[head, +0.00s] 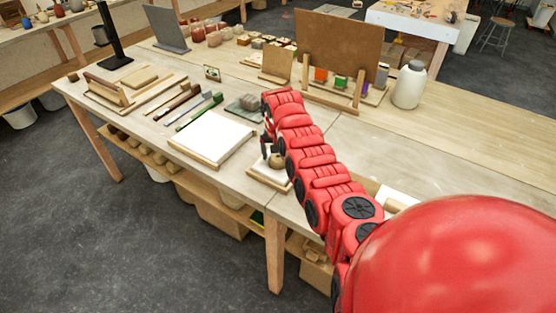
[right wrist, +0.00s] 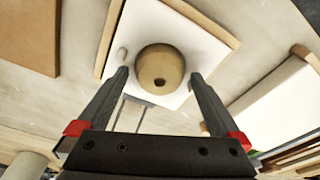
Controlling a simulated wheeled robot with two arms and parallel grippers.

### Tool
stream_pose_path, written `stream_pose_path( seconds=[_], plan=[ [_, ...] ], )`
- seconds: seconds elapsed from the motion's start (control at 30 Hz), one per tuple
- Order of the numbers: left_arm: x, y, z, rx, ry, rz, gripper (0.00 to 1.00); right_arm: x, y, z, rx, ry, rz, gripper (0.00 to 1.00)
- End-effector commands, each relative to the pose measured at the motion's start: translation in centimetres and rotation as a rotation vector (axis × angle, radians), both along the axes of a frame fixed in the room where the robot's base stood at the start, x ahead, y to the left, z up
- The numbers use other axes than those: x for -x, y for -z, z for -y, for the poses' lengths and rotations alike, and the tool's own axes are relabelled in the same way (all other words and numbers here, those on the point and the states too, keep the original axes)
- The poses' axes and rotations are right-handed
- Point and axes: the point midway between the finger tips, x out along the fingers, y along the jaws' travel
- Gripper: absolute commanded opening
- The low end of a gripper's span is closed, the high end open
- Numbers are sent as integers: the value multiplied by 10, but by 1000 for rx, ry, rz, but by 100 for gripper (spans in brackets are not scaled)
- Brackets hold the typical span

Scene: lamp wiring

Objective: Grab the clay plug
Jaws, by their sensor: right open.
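The clay plug (right wrist: 160,68) is a round tan piece with a small dark hole in its face. It sits on a white, wood-edged board (right wrist: 200,28). In the head view the plug (head: 276,161) is small and partly hidden by my right arm. My right gripper (head: 267,148) is over the board, close to the plug. In the right wrist view its open fingers (right wrist: 158,74) point toward the plug, one on each side in the picture, with gaps visible. Whether the fingertips are level with it I cannot tell. My left gripper is not in view.
A larger white board (head: 212,137) lies left of the plug's board. Several long tools (head: 178,102) lie beyond it. An upright brown panel (head: 338,45) and a white jar (head: 409,86) stand farther back. The tabletop right of the jar is clear.

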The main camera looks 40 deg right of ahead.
Motion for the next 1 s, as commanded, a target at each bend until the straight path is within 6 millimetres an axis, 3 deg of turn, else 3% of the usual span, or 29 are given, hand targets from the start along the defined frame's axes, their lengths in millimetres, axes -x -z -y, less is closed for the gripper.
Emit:
stream_pose_path(
  seconds=[0.17,0.7,1.0],
  plan=[
    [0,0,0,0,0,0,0,0,0,0,1,1,1,96],
    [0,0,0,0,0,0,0,0,-1,0,1,1,2,0],
    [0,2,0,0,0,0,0,-1,-2,1,2,1,4,0]
  ],
)
